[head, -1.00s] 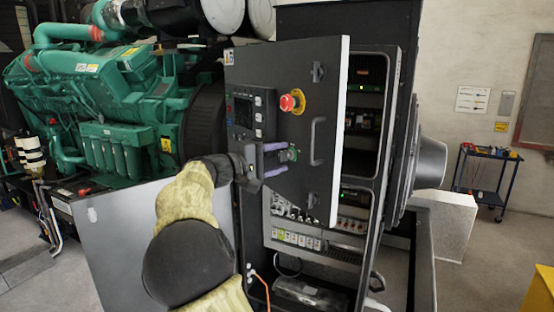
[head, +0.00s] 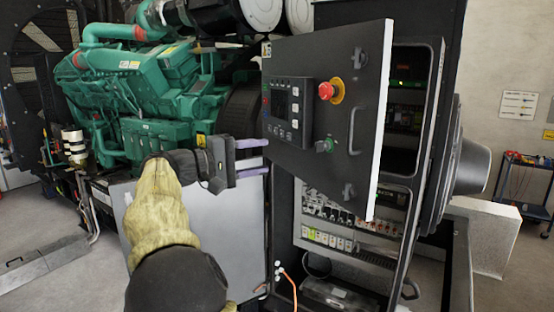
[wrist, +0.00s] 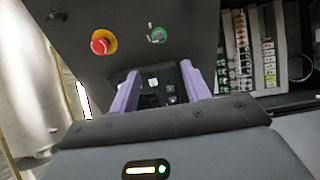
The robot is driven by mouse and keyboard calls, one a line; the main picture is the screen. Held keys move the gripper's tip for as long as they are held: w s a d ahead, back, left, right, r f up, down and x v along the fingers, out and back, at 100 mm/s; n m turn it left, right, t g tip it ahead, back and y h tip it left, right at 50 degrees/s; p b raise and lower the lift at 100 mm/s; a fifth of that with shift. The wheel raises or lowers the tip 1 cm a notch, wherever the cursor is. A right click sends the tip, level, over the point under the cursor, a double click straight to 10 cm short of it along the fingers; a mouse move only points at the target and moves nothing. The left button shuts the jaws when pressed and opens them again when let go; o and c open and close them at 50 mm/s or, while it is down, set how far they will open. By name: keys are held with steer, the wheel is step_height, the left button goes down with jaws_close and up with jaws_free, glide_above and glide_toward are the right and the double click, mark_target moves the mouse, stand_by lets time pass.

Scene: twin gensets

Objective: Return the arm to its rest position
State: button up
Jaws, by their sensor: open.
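My gripper (head: 254,157) is open, its two purple fingers apart with nothing between them. In the head view it is left of the open control cabinet door (head: 345,80), near the door's lower left edge and apart from the green selector switch (head: 327,145). My arm in its yellowish sleeve reaches up from the bottom. In the wrist view the fingers (wrist: 160,90) frame the door's control panel (wrist: 160,84) beyond them. The red emergency stop button (wrist: 102,42) and the green switch (wrist: 157,34) show above.
The cabinet (head: 425,120) stands open, with breakers and wiring inside. A green engine (head: 150,90) fills the left back. A grey box-like panel (head: 225,225) is behind my arm. A tool cart (head: 524,185) stands at the right. Floor (head: 40,220) shows at the left.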

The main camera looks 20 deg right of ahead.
steer(key=shift+s+a, duration=0.1)
steer(key=shift+a, duration=0.85)
steer(key=s+d+f+n+y, duration=0.15)
steer(key=d+f+y, duration=0.25)
steer(key=f, duration=0.7)
steer(key=s+d+f+n+y, duration=0.15)
steer(key=d+f+y, duration=0.35)
steer(key=f, duration=0.6)
steer(key=s+a+f+m+y, duration=0.2)
steer(key=s+a+f+y, duration=0.2)
steer(key=s+f, duration=0.4)
steer(key=s+a+f+m+y, duration=0.2)
steer(key=s+a+f+y, duration=0.2)
steer(key=s+f, duration=0.4)
steer(key=s+a, duration=0.1)
steer(key=s, duration=0.4)
steer(key=shift+s+a+m+y, duration=0.15)
steer(key=shift+s+m+y, duration=0.25)
